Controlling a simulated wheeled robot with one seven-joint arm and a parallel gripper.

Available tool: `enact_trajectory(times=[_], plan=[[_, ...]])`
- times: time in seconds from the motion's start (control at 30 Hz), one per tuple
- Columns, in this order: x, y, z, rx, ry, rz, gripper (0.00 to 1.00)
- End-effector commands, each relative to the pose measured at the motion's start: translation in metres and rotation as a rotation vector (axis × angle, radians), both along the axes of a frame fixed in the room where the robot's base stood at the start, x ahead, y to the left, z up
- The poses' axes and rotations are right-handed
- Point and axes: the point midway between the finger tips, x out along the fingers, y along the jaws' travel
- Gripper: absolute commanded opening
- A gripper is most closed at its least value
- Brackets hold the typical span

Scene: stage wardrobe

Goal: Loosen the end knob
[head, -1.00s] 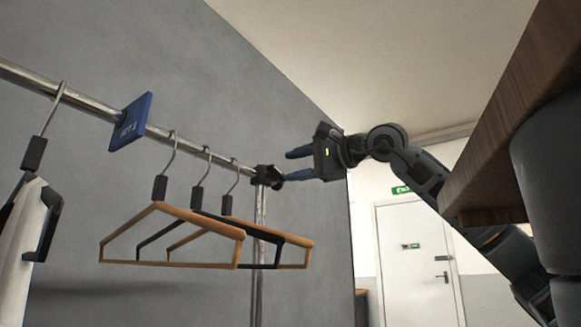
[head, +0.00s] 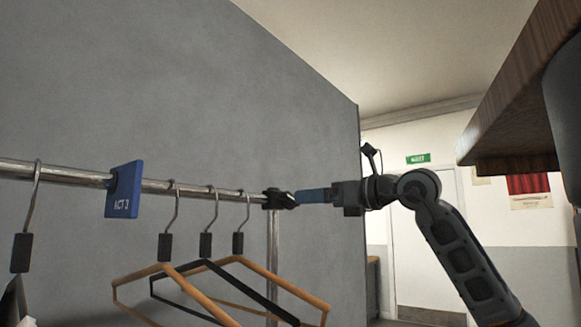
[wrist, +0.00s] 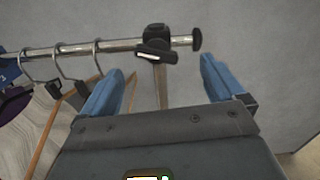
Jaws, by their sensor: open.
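A black winged knob (wrist: 156,57) sits on a black clamp (wrist: 155,32) near the end of the metal rail; a black end cap (wrist: 196,39) closes the rail just beyond it. In the head view the knob (head: 289,203) and clamp (head: 271,199) show at the rail's right end, above the upright. My gripper (head: 299,197) comes in level from the right, its blue fingertips close to the knob. In the wrist view my gripper (wrist: 163,67) is open and empty, the knob between its fingers in the picture and ahead of them. Contact cannot be told.
Several hangers (head: 205,245) hang from the rail (head: 70,174), left of the clamp. A blue ACT sign (head: 124,190) is on the rail. A grey wall (head: 230,90) stands behind. A wooden edge (head: 510,120) juts in at upper right, above my arm.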

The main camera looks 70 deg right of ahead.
Motion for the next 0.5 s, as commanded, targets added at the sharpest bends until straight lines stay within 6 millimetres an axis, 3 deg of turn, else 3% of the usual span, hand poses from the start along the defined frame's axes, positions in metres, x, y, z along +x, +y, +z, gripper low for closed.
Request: enact_trajectory(times=[0.03,0.2,0.5], plan=[[0.001,0.001,0.011,0.09,-0.021,0.003,0.96],[0.001,0.003,0.005,0.319,-0.071,-0.002,0.96],[0.015,0.001,0.0,0.404,-0.087,-0.003,0.96]])
